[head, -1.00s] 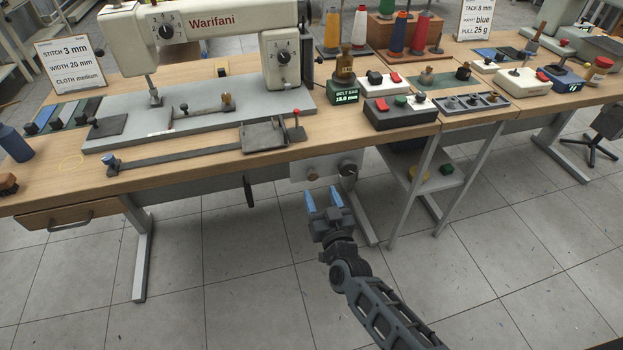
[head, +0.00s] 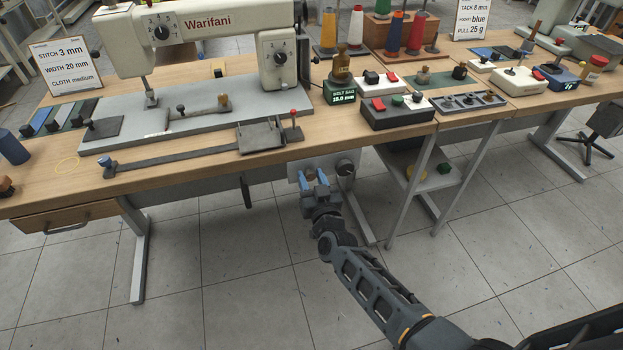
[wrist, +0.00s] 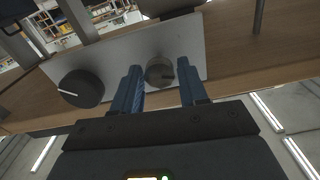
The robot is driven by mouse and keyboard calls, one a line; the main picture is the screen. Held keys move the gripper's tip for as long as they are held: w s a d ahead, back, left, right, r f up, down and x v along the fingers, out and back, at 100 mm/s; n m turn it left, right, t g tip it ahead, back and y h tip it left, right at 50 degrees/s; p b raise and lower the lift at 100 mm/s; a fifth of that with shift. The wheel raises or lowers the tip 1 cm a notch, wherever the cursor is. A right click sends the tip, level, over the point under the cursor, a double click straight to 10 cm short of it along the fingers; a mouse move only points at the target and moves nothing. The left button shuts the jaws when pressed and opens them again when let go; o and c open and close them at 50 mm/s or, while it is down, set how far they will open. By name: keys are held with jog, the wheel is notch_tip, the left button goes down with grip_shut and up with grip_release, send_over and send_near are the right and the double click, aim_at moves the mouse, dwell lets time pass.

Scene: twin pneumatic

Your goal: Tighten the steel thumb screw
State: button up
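My gripper (head: 314,176) is in front of a pale metal plate (head: 294,174) under the table's front edge. In the wrist view my gripper (wrist: 160,88) is open, its blue fingers on either side of a small grey round knob (wrist: 159,72). Gaps show between the knob and both fingers, and I see no grip on it. This knob may be the steel thumb screw; the views do not make that certain. In the head view my fingers largely hide it. A larger black dial (wrist: 80,88) with a white line sits beside it on the plate, also visible in the head view (head: 345,168).
The wooden table (head: 225,170) with the sewing machine (head: 190,30) overhangs my gripper. A metal table leg (head: 359,215) stands just right of it. A side shelf (head: 425,178) is farther right. The floor in front is open.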

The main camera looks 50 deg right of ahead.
jog(key=c, duration=0.7)
jog(key=shift+m, duration=0.3)
jog(key=shift+f+m+b, duration=0.1)
jog(key=shift+m+b, duration=0.35)
jog(key=shift+m, duration=0.55)
jog(key=m+b, duration=0.1)
jog(key=m, duration=0.3)
jog(key=m+b, duration=0.1)
jog(key=m, duration=0.3)
jog(key=shift+d+f+b, duration=0.1)
jog(key=shift+b, duration=0.25)
jog(key=shift+s+m+b, duration=0.1)
jog(key=shift+m+b, duration=0.4)
jog(key=shift+m, duration=1.1)
